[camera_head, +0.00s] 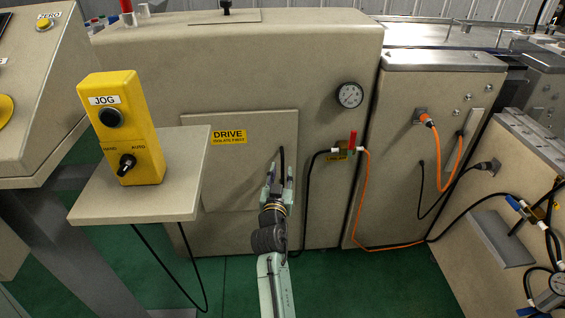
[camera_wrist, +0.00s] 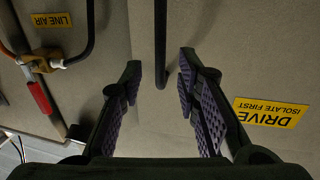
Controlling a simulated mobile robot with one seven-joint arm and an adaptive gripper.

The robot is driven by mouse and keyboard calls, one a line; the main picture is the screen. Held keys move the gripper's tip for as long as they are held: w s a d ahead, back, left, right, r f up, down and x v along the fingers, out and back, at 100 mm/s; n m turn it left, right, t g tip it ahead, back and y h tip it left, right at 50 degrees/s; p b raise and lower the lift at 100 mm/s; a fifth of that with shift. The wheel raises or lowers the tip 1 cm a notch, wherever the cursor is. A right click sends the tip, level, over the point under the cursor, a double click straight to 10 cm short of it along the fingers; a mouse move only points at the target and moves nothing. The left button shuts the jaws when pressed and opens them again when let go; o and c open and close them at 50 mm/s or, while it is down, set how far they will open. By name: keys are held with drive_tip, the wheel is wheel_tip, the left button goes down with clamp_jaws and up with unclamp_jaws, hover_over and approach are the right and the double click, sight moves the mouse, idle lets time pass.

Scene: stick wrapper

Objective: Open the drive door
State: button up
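The drive door (camera_head: 225,175) is a beige panel on the front of the large cabinet, and it looks shut. It bears a yellow DRIVE label (camera_head: 229,136), which also shows upside down at the right of the wrist view (camera_wrist: 270,112). A black bar handle (camera_head: 282,157) stands upright near the door's right edge. My gripper (camera_head: 277,178) is in front of this handle. In the wrist view the handle (camera_wrist: 160,45) runs down from the top edge and ends between the open fingertips of my gripper (camera_wrist: 160,76). A gap shows on both sides; neither finger visibly touches it.
A yellow JOG box (camera_head: 124,130) stands on a shelf (camera_head: 185,170) left of the door. A red-handled LINE AIR valve (camera_head: 352,140) and black and orange hoses are to the right, below a gauge (camera_head: 349,95). Green floor (camera_head: 235,285) lies clear in front.

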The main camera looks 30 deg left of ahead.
sight(282, 165)
drive_tip(key=shift+p+x, duration=0.3)
drive_tip(key=shift+x, duration=2)
clamp_jaws()
